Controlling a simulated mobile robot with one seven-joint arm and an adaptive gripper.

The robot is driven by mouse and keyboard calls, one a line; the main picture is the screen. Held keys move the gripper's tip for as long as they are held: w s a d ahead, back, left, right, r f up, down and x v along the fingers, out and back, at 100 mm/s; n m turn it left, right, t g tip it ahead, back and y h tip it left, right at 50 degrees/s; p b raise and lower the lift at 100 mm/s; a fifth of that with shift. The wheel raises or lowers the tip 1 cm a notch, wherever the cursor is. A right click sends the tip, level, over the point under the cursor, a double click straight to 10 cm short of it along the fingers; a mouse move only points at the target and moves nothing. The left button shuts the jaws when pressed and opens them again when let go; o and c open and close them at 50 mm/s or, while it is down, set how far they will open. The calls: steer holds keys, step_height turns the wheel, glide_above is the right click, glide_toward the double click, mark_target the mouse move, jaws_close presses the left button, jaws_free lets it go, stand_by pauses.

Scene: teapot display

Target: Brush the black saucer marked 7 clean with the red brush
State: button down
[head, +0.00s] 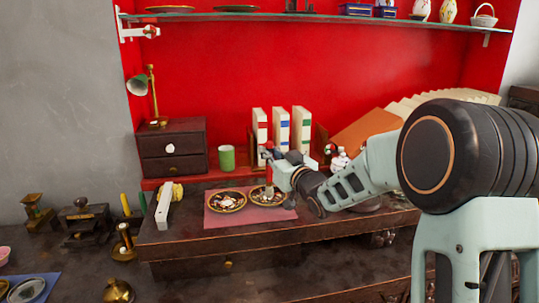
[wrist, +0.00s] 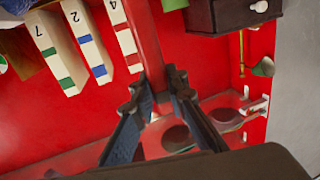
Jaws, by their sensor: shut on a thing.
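Two dark saucers with gold rims stand side by side on a pinkish mat (head: 250,217) in the head view. The left saucer (head: 213,203) and the right saucer (head: 281,200) both have pale bits on them. I cannot read a 7 on either. My gripper (head: 270,168) is above the right saucer, shut on the handle of the red brush (head: 268,174). The brush hangs about upright, its lower end over or on the right saucer; I cannot tell if it touches. In the wrist view the red handle (wrist: 146,45) runs between my fingertips (wrist: 155,98). The saucers are not visible there.
A white block (head: 164,206) lies left of the mat, beside a yellow item (head: 178,190). A green cup (head: 227,157), a dark drawer box (head: 171,150) and several white binders (head: 281,130) stand behind. A glass shelf (head: 230,15) spans above.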

steer(key=shift+s+d+f+b, duration=0.15)
steer(key=shift+s+b, duration=0.5)
steer(key=shift+b, duration=0.45)
stand_by(0.9)
step_height(320, 180, up, 6)
steer(key=p, duration=0.4)
stand_by(0.3)
